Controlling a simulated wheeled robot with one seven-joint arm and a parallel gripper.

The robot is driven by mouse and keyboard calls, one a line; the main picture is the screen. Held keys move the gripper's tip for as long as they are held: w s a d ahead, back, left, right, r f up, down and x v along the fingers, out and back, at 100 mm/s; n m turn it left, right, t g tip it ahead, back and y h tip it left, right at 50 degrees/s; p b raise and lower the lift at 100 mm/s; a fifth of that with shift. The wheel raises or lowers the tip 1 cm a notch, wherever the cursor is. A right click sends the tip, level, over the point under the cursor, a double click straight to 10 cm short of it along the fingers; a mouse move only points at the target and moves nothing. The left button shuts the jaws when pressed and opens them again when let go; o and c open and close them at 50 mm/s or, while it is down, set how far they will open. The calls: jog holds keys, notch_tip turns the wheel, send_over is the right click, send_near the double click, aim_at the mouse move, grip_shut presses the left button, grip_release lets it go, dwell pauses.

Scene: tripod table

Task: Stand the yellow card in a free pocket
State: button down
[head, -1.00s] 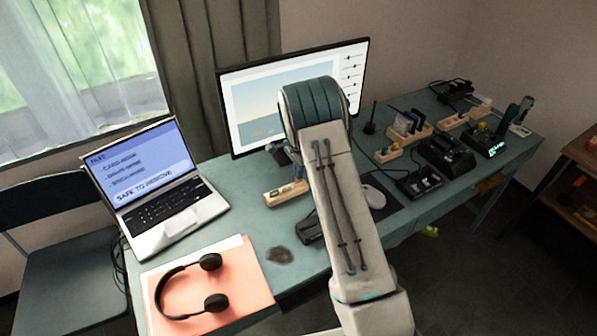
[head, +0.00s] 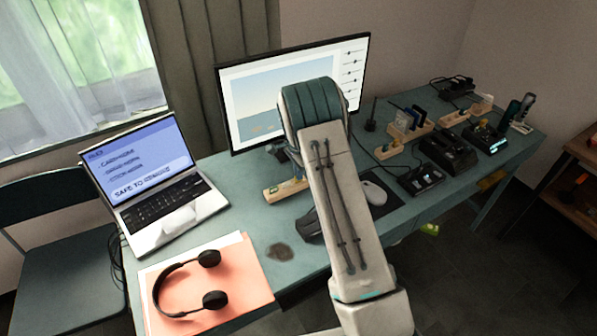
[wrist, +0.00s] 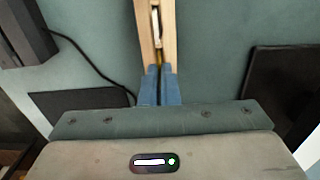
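In the wrist view my gripper (wrist: 160,70) has its two blue fingers almost together. A thin yellow edge, the yellow card (wrist: 159,58), shows between the fingertips, seen edge-on. The fingertips are right at the near end of a narrow wooden holder (wrist: 146,40). A pale, thin item (wrist: 155,22) sits in the holder's slot farther along. Whether the card's lower edge is inside a pocket is hidden. In the head view the wooden holder (head: 270,195) lies in front of the monitor, and my arm covers part of it and most of the gripper.
A laptop (head: 155,205) and headphones (head: 207,258) on an orange folder are at left. The monitor (head: 245,105) stands behind the holder. A mouse (head: 374,192), a card rack (head: 400,135) and black docks (head: 447,152) are at right. A cable (wrist: 90,62) runs beside the holder.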

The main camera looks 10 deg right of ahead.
jog(key=shift+f+b, duration=0.3)
jog(key=shift+f, duration=0.2)
jog(key=c, duration=1.6)
grip_release()
jog(key=shift+r, duration=0.1)
notch_tip(320, 180, up, 14)
jog(key=b, duration=0.1)
jog(key=s+r+n+t, duration=0.1)
jog(key=s+r+n, duration=0.45)
jog(key=s, duration=0.75)
jog(key=s+r+n+t, duration=0.1)
jog(key=s+r+n, duration=0.45)
jog(key=s, duration=0.75)
jog(key=s+f+n+t, duration=0.1)
jog(key=s+n, duration=0.2)
jog(key=s, duration=0.8)
jog(key=shift+f, duration=0.3)
